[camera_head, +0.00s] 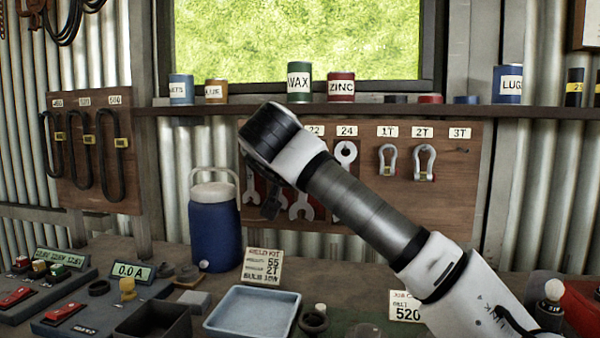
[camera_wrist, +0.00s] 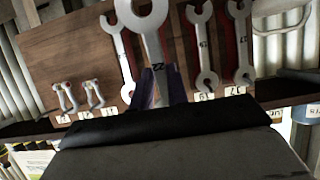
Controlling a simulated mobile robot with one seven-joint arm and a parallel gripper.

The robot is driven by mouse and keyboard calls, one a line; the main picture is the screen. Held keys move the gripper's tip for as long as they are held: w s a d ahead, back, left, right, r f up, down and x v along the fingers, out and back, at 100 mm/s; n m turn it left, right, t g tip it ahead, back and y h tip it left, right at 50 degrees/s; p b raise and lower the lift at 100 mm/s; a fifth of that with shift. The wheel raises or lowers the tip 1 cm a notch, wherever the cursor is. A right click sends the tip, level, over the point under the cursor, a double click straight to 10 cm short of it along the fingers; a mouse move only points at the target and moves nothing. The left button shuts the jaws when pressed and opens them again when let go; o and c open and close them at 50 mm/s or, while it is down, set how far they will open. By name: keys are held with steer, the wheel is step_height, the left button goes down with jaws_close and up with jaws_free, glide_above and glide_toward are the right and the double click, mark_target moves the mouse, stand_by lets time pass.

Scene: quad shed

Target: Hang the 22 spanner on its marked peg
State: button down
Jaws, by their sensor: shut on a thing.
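The 22 spanner (camera_wrist: 156,48) is pale metal with its number on the shank. It stands upright between the two fingers of my gripper (camera_wrist: 162,88) in the wrist view, close in front of the tool board. In the head view my gripper (camera_head: 270,206) is partly hidden behind my own wrist and is in front of the wooden board (camera_head: 440,195). The 22 label (camera_head: 316,131) shows there, but its peg is hidden by my arm. I cannot tell whether the spanner touches the board.
The 24 spanner (camera_head: 345,156) hangs to the right of the 22 label; two more spanners (camera_wrist: 204,50) hang on its other side. Two shackles (camera_head: 424,163) hang further right. A shelf (camera_head: 400,112) with tins runs above. A blue jug (camera_head: 214,228) and a tray (camera_head: 252,312) stand below.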

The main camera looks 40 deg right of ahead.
steer(key=shift+w+d+p, duration=0.7)
steer(key=shift+w+d, duration=0.5)
steer(key=shift+d, duration=0.15)
steer(key=shift+w+d+f, duration=0.45)
steer(key=shift+d+f, duration=0.15)
steer(key=shift+f, duration=0.05)
steer(key=c, duration=1.3)
jaws_free()
